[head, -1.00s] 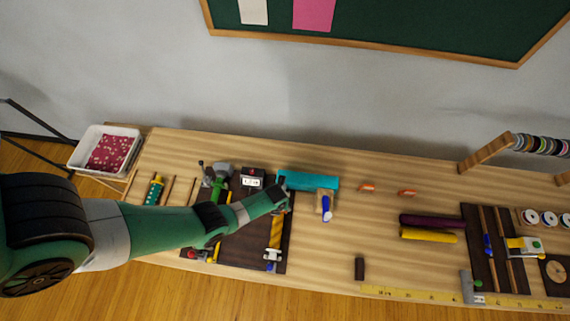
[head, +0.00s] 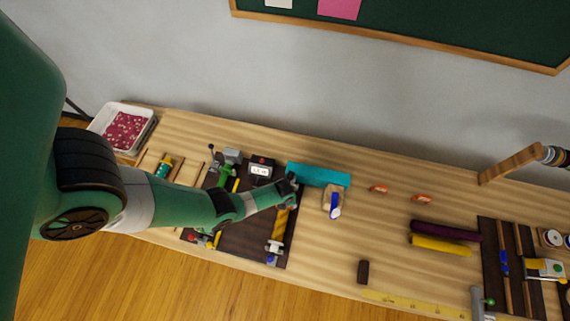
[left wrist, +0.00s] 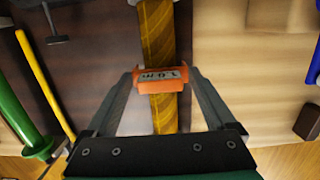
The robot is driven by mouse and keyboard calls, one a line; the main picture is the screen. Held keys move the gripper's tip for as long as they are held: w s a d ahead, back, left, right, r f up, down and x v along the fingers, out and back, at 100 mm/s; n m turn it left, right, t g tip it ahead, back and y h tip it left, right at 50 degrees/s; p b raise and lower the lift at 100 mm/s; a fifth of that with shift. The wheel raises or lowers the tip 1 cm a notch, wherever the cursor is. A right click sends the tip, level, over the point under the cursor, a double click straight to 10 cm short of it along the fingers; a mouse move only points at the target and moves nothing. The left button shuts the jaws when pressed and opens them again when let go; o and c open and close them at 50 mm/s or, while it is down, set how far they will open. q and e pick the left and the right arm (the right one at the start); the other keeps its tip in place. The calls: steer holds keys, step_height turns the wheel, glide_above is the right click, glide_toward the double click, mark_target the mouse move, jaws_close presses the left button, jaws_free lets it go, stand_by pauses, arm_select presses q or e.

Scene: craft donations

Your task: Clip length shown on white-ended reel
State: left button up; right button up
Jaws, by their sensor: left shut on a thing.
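My left gripper (head: 291,188) is shut on an orange clip (left wrist: 160,79) with a small grey label that is too small to read surely. The clip sits across a yellow-brown patterned ribbon (left wrist: 158,30), which runs on past it in the left wrist view. In the head view the ribbon (head: 279,226) lies over the right side of a dark board (head: 240,241). White-ended reels (head: 551,237) stand at the far right. My right gripper is not in view.
Two more orange clips (head: 380,188) lie apart on the bench. A teal block (head: 318,174) and a blue-and-wood item (head: 334,204) are close to my left gripper. Purple and yellow rolls (head: 440,244), a dark block (head: 363,271) and a yellow ruler (head: 415,303) lie rightward.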

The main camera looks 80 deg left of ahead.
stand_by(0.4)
arm_select(q)
steer(key=o, duration=1)
